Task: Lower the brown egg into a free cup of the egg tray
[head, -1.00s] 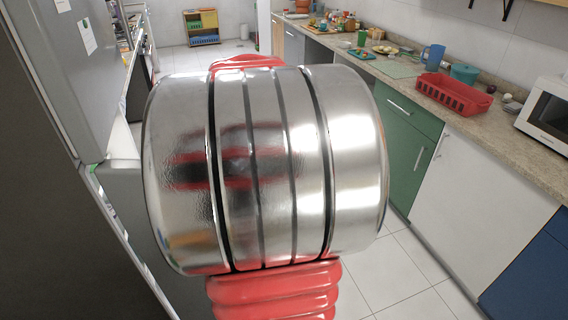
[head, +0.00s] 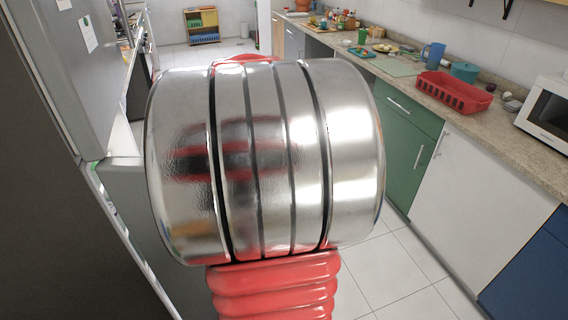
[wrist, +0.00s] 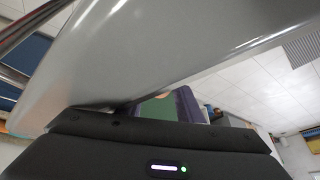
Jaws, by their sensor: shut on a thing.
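My gripper shows in the wrist view only as its dark body (wrist: 165,148) along the bottom edge. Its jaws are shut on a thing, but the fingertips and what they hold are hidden. A large smooth grey surface crosses the wrist view very close to the lens, and I cannot tell what it is. I cannot make out the brown egg in either view. No egg tray can be picked out for certain either. In the head view my own shiny arm link covers the middle and hides what lies behind it.
A counter (head: 540,168) runs along the right. It carries a red basket (head: 455,92), a blue pitcher (head: 432,55), a teal pot (head: 465,72), a pale green board (head: 397,66) and a white microwave (head: 547,108). A grey fridge (head: 45,60) stands close on the left.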

